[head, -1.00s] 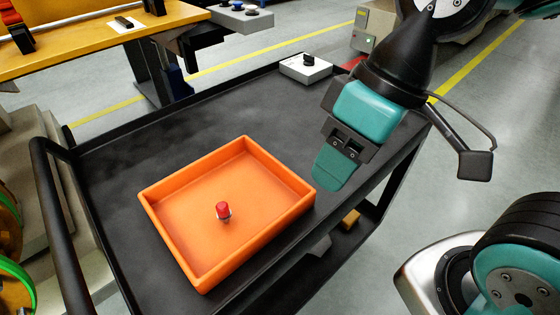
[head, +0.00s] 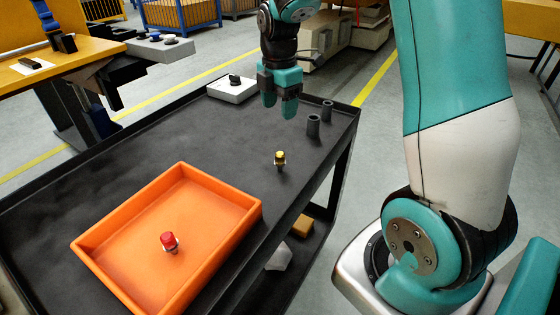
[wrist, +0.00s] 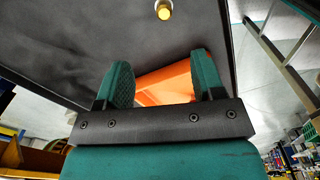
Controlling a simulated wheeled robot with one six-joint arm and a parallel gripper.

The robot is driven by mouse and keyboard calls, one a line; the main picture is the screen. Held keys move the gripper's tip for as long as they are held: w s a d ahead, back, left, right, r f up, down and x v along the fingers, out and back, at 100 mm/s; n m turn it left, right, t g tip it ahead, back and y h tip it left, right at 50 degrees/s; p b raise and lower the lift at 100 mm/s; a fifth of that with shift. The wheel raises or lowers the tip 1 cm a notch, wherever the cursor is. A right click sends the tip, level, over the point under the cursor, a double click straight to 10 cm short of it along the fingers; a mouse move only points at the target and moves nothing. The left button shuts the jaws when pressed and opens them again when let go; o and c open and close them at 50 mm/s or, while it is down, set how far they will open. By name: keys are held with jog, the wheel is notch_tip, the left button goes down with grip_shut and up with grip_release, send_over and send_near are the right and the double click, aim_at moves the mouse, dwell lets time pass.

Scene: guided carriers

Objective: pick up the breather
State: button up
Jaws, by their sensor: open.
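A small part with a yellow cap and dark lower body (head: 280,159), which I take to be the breather, stands upright on the black cart top (head: 130,150), right of the orange tray. It also shows at the top of the wrist view (wrist: 163,10). A red-capped part (head: 169,242) stands inside the orange tray (head: 250,212). My gripper (head: 279,105) points down above the far part of the cart, beyond the yellow-capped part and apart from it. Its two teal fingers (wrist: 160,78) are spread with nothing between them.
Two dark cylinders (head: 313,127) stand near the cart's right edge, close to my gripper. A white box with a black knob (head: 232,89) sits at the far edge. The cart has a raised rim. The top between tray and white box is clear.

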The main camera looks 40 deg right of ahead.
aim_at(280, 153)
notch_tip(280, 153, down, 11)
jog(key=shift+f, duration=0.15)
jog(key=f, duration=0.3)
jog(key=f+p, duration=0.1)
jog(key=f, duration=0.1)
jog(key=shift+s+a+f, duration=0.1)
jog(key=shift+s+f, duration=0.2)
jog(key=shift+s, duration=0.05)
jog(key=c, duration=1)
